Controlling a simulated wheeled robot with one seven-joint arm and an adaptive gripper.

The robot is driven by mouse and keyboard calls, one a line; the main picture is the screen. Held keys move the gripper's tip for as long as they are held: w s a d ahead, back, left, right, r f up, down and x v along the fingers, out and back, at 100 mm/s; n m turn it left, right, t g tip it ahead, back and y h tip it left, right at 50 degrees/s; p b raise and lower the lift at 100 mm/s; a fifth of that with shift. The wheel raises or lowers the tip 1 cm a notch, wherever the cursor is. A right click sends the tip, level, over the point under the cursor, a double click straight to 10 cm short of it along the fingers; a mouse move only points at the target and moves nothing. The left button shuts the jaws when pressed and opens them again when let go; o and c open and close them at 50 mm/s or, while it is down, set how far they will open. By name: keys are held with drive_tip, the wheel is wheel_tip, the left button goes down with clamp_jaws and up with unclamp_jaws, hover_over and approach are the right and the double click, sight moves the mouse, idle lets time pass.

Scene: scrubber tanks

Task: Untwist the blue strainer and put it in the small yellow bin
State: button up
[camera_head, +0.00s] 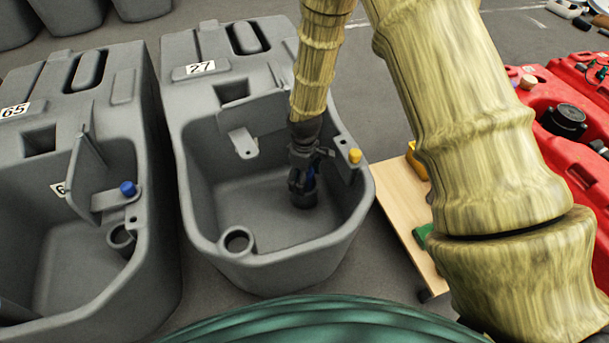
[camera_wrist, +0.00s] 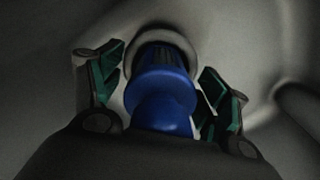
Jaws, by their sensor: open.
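The blue strainer (camera_wrist: 163,84) stands in the middle of the wrist view, with a round grey port (camera_wrist: 160,42) around or behind its far end. I cannot tell how deep it sits in the port. My gripper (camera_wrist: 160,92) is open, with one green-padded finger on each side of the strainer and a gap visible at both sides. A small piece of yellow (camera_head: 416,161), perhaps the bin, shows beside my arm, mostly hidden.
A second grey tank (camera_head: 150,250) with a blue cap (camera_head: 128,188) stands at the left. Tank 27 has a yellow cap (camera_head: 355,156) on its right rim. A wooden board (camera_head: 400,215) lies right of it, and red tanks (camera_head: 575,140) stand beyond my arm.

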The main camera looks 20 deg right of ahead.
drive_tip(key=c, duration=1.1)
idle(0.6)
drive_tip(key=shift+c, duration=0.4)
drive_tip(key=shift+r+n+p, duration=0.1)
drive_tip(key=shift+n+p, duration=0.4)
drive_tip(key=shift+p, duration=0.35)
drive_tip(key=shift+n+p, duration=1)
drive_tip(key=shift+p, duration=0.1)
drive_tip(key=shift+p, duration=0.4)
drive_tip(key=shift+n+p, duration=0.45)
drive_tip(key=shift+n, duration=0.15)
